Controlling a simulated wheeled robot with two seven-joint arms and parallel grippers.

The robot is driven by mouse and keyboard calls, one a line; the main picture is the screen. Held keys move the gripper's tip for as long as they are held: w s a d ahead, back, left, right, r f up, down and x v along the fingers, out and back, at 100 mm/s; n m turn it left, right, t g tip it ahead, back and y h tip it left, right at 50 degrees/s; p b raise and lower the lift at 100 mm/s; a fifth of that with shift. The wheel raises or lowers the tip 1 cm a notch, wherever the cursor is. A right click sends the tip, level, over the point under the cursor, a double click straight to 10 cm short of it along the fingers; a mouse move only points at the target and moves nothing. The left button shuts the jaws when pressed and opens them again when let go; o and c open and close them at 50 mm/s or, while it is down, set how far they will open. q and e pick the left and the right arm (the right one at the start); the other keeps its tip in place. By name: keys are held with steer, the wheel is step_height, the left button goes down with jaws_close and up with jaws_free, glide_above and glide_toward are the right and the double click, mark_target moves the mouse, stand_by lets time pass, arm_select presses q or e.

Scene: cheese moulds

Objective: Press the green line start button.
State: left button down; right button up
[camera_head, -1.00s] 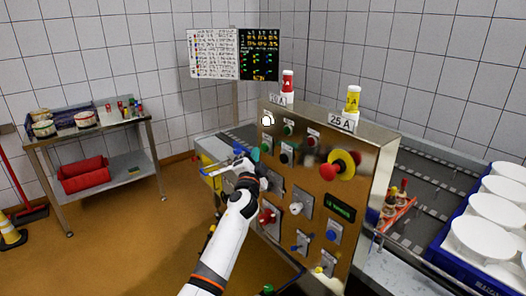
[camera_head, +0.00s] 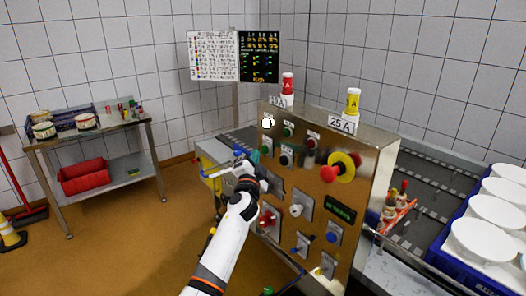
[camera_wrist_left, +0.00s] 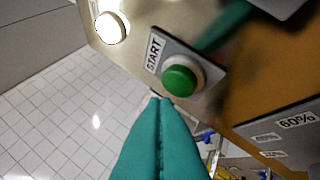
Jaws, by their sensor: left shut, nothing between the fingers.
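The green start button (camera_wrist_left: 180,78) sits on a grey plate marked START in the left wrist view. In the head view the green button (camera_head: 266,148) is near the left edge of the steel control panel (camera_head: 372,160), below a lit white lamp (camera_head: 267,123). My left gripper (camera_head: 238,153) is left of the panel in the head view. Its teal fingers (camera_wrist_left: 160,100) are shut and empty, with the tips just below the green button in the wrist view. Whether they touch it I cannot tell. My right gripper is not in view.
The panel carries several other controls, including a red knob on a yellow disc (camera_head: 341,168) and a red knob (camera_head: 267,217). A conveyor (camera_head: 425,190) and a blue crate (camera_head: 440,262) of white moulds are at right. A steel table (camera_head: 152,131) stands at left.

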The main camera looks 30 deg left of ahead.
arm_select(q)
steer(key=shift+w, duration=0.1)
stand_by(0.8)
steer(key=shift+w+d+b, duration=0.2)
steer(key=shift+w+b, duration=0.15)
steer(key=shift+b, duration=0.05)
